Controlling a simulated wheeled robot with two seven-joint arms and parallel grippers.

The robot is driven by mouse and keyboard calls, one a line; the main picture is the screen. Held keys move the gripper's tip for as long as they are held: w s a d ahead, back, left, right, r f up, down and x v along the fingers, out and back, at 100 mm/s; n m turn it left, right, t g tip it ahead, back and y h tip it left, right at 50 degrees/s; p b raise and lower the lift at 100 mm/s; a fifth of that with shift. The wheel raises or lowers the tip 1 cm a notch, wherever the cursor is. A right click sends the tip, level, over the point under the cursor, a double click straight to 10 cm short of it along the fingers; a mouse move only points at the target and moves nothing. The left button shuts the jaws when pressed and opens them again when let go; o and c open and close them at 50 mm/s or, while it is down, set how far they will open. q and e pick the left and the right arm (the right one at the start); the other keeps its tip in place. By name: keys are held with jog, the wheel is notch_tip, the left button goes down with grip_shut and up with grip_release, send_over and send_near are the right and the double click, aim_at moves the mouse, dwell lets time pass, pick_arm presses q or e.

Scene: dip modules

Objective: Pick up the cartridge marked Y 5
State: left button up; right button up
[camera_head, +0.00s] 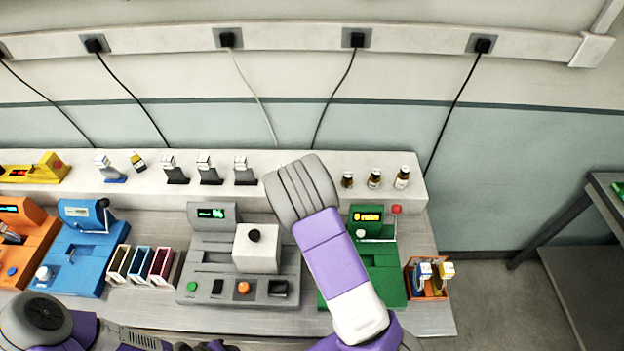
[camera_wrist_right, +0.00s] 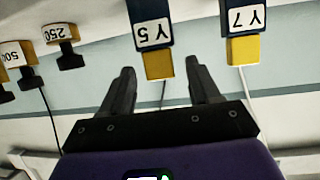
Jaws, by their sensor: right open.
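The cartridge marked Y 5 (camera_wrist_right: 153,32) shows in the right wrist view, upside down, with a dark blue body, white label and yellow end. My right gripper (camera_wrist_right: 160,72) is open. Its two fingers are spread on either side of the Y 5's yellow end in the picture; they do not appear closed on it. In the head view my right arm reaches over the bench and hides its fingertips; I cannot pick out the Y 5 there. My left arm is low at the left, with dark parts of its gripper (camera_head: 212,345) at the bottom edge.
A similar cartridge marked Y 7 (camera_wrist_right: 243,20) is beside the Y 5. Small bottles marked 250 (camera_wrist_right: 60,33) and 500 (camera_wrist_right: 17,53) are at the left. A shelf (camera_head: 215,203), a grey machine (camera_head: 205,258), a green machine (camera_head: 388,275) and an orange box (camera_head: 428,293) crowd the bench.

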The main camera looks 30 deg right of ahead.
jog(key=c, duration=1.1)
